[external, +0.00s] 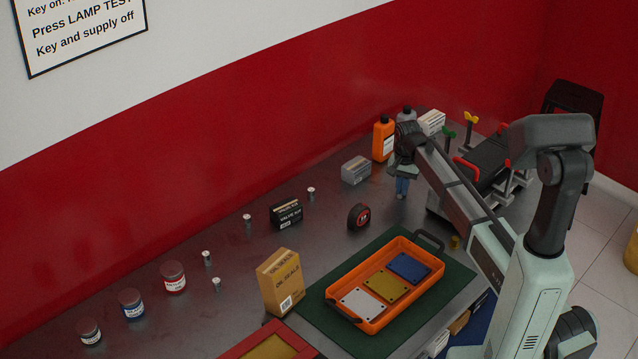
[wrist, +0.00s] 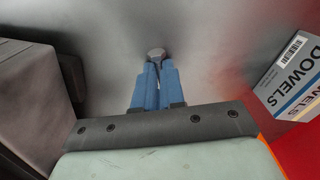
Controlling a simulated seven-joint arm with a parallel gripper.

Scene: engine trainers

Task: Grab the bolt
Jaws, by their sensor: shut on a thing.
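My gripper (external: 402,187) points down over the far part of the grey workbench. In the wrist view, its two blue fingers (wrist: 157,68) are close together, shut on a grey bolt (wrist: 156,54) whose hex-like head shows at the fingertips. In the external view this bolt is too small and covered to make out. Other bolts stand upright and apart on the bench: one (external: 311,193) near the black box, one (external: 247,221) left of that, and two (external: 207,258) (external: 217,284) nearer the front.
A grey box (external: 356,170) and an orange bottle (external: 383,139) stand close to my gripper. An orange tray (external: 359,320) rests on a green mat (external: 313,311). A dowels box (wrist: 295,77) is at the wrist view's right.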

